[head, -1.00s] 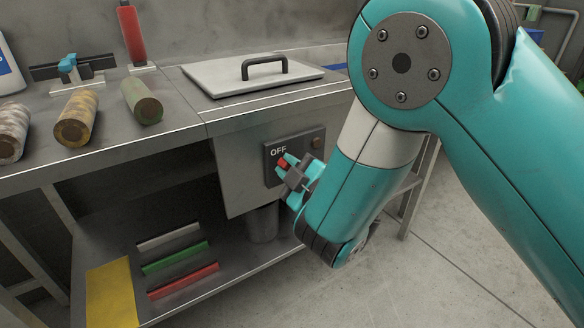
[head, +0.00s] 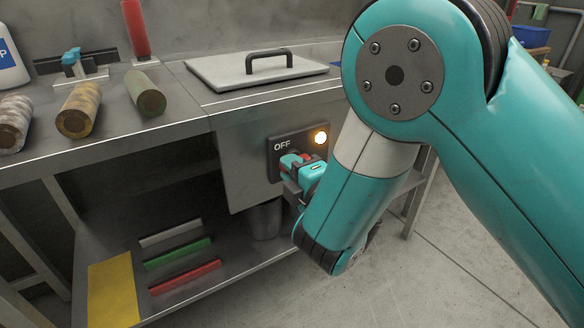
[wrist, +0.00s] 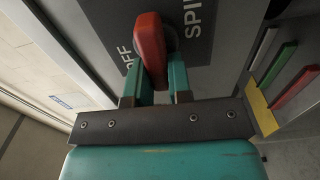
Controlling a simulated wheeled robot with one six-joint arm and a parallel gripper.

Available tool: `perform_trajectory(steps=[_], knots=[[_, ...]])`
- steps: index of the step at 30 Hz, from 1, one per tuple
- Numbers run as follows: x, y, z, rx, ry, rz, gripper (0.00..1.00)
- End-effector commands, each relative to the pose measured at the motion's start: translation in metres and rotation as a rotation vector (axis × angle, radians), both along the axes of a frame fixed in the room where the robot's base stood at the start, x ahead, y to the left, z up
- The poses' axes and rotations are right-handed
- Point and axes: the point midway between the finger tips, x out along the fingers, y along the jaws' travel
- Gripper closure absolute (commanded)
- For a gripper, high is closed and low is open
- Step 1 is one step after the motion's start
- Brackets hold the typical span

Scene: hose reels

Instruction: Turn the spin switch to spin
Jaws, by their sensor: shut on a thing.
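The spin switch is a red lever-like knob (wrist: 151,45) on a dark plate (head: 275,158) on the front of the grey cabinet. In the wrist view the word OFF (wrist: 127,60) is left of the knob and SPIN (wrist: 194,15) is to its right. In the wrist view my gripper (wrist: 162,82) has a finger on each side of the knob's near end. In the head view it hides most of the knob and the SPIN label.
A grey lid with a black handle (head: 269,58) lies on the cabinet top. Coloured bars (head: 178,254) lie on the lower shelf. The floor (head: 395,285) at right is clear.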

Motion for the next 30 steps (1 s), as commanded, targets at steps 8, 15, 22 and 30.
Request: perform_trajectory(steps=[8, 15, 22, 30], knots=[[-0.0001, -0.0025, -0.0038, -0.026, -0.006, -0.005, 1.0], [0.0, -0.0026, -0.0039, -0.027, -0.006, -0.006, 1.0], [0.0, -0.0013, -0.0025, -0.023, -0.008, -0.003, 0.55], [-0.0026, 0.0004, -0.0024, -0.019, -0.011, 0.004, 0.55]])
